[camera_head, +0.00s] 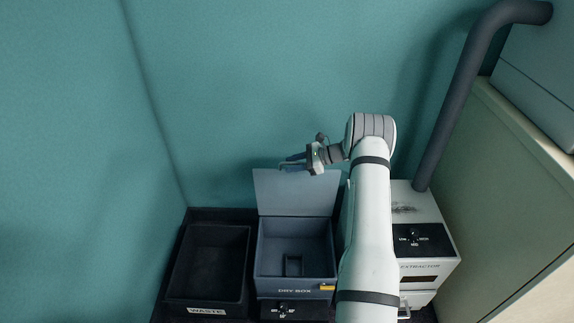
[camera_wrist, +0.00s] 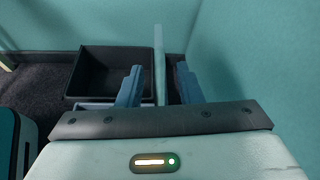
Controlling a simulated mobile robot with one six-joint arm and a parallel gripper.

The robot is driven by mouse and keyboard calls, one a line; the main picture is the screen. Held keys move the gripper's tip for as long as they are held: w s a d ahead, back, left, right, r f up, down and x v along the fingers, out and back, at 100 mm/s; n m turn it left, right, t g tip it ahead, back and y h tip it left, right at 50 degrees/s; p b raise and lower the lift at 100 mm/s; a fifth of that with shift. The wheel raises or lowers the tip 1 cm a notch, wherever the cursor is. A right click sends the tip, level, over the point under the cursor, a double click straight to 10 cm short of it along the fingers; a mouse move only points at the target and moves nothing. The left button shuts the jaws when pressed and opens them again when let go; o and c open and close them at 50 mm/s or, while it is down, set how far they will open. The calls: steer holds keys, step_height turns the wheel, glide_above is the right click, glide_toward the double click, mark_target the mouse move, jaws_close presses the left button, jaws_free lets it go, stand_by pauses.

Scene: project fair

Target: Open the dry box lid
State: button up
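The dry box (camera_head: 296,270) is a grey-blue box with a "DRY BOX" label and a yellow tag on its front. Its lid (camera_head: 295,192) stands raised at the back, roughly upright, and the box interior shows, with a small dark block or recess inside. In the wrist view the lid (camera_wrist: 159,62) shows edge-on as a thin pale panel between my two spread fingers (camera_wrist: 158,85). A gap shows on both sides of it.
A black waste bin (camera_head: 207,228) stands left of the dry box and also shows in the wrist view (camera_wrist: 84,98). A white extractor (camera_head: 425,215) with a dark pipe (camera_head: 455,100) stands to the right. Teal walls close in behind and left.

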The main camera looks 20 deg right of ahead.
steer(key=v, duration=0.7)
steer(key=shift+s+d+r+p, duration=0.1)
steer(key=shift+d+p, duration=0.2)
steer(key=shift+p, duration=0.05)
